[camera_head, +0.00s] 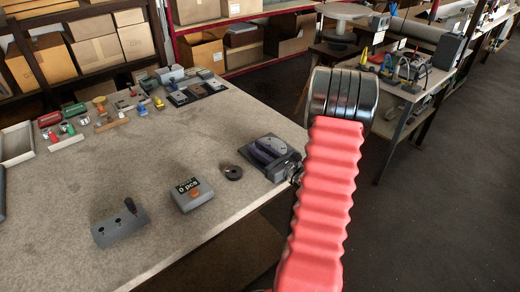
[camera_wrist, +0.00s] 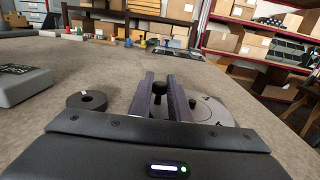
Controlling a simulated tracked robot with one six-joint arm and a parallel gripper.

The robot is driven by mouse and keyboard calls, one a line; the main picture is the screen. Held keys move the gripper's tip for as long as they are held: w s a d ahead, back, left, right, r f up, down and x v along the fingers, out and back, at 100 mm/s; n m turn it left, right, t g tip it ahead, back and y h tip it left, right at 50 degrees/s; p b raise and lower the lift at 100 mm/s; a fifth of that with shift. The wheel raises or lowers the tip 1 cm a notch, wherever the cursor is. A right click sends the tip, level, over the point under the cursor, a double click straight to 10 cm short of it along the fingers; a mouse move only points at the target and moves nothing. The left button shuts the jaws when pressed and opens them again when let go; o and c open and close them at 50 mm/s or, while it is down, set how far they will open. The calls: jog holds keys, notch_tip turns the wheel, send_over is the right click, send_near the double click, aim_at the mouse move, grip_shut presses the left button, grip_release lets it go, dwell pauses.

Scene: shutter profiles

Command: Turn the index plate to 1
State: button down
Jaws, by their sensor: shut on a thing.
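The index plate (camera_wrist: 217,109) is a round grey disc, lying flat and partly hidden behind my gripper in the wrist view. It also shows near the table's right edge in the head view (camera_head: 277,143), largely covered by my gripper. My gripper (camera_wrist: 160,82) has its two dark fingers on either side of a black knob (camera_wrist: 159,92) and is shut on it. A small dark peg (camera_wrist: 193,102) stands on the plate just right of the fingers. I cannot read any number on the plate.
A black ring (camera_head: 233,172) lies left of the plate. A grey counter box reading "0 pcs" (camera_head: 191,194) and a grey block with a black lever (camera_head: 120,226) stand further left. Several small parts lie at the back. The table's middle is clear.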

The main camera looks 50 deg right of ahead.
jog(key=shift+w+d+m+g+h, duration=0.15)
jog(key=shift+w+m+h, duration=0.1)
jog(key=shift+m+h, duration=0.45)
jog(key=shift+w+a+m+g+h, duration=0.15)
jog(key=shift+w+m+h, duration=0.2)
jog(key=shift+h, duration=0.65)
jog(key=shift+s+d, duration=0.1)
jog(key=c, duration=1.7)
grip_release()
jog(key=shift+o, duration=0.2)
jog(key=v, duration=1.3)
jog(key=shift+s+f, duration=0.1)
jog(key=shift+s, duration=0.3)
